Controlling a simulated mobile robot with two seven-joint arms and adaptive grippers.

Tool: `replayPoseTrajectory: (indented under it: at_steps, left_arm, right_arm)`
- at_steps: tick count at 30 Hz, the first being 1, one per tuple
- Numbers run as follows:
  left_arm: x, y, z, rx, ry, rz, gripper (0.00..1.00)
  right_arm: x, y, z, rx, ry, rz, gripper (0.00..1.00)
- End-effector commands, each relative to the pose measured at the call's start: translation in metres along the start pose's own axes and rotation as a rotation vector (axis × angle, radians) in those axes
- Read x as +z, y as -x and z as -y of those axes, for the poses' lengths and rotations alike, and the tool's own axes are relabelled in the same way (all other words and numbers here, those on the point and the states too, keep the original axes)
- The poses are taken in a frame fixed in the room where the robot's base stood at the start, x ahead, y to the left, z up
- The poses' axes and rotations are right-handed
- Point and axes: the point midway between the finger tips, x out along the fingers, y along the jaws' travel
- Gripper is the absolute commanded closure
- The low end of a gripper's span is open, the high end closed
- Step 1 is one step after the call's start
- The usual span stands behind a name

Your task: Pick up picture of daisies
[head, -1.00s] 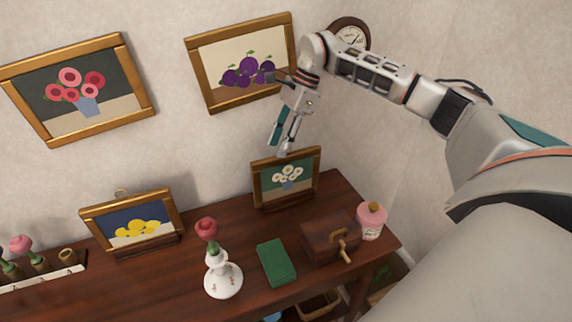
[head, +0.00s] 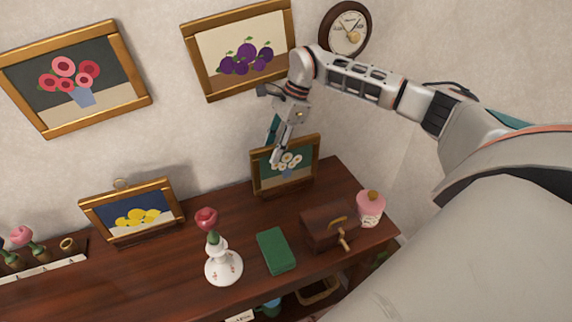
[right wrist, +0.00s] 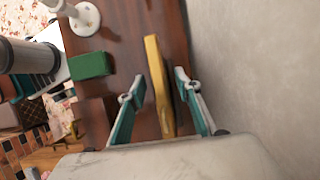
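The picture of daisies (head: 287,168) stands upright in a gold frame at the back of the dark wooden table, close to the wall. My right gripper (head: 276,150) is at its upper edge in the head view, pointing down and covering part of its left side. In the right wrist view the gripper (right wrist: 157,95) is open, with teal fingers on either side of the gold frame (right wrist: 158,80). Gaps show between the fingers and the frame. My left gripper is not in view.
A green book (head: 276,250), a wooden box (head: 327,227), a pink bottle (head: 370,207) and a white vase with a red flower (head: 223,263) stand in front. A lemon picture (head: 132,214) is to the left. Paintings and a clock (head: 344,29) hang above.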

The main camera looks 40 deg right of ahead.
Motion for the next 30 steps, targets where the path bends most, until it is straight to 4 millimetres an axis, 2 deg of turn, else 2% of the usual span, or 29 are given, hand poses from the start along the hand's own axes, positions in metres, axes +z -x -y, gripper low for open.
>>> replayPoseTrajectory:
  at_steps: [5,6,9,23,30]
  left_arm:
    - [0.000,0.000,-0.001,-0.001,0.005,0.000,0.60]
    - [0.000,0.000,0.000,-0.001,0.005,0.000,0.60]
    - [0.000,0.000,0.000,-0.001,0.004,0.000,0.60]
    - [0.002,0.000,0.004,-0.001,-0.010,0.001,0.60]
    - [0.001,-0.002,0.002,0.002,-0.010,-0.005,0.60]
  right_arm:
    - [0.000,0.000,0.000,0.000,0.000,0.000,0.67]
    - [0.000,0.000,0.000,0.000,0.000,0.000,0.77]
    - [0.000,0.000,0.000,0.000,0.000,0.000,1.00]
    - [0.002,0.005,0.001,-0.002,0.001,0.001,1.00]
    - [0.012,0.030,0.001,-0.005,0.001,0.002,1.00]
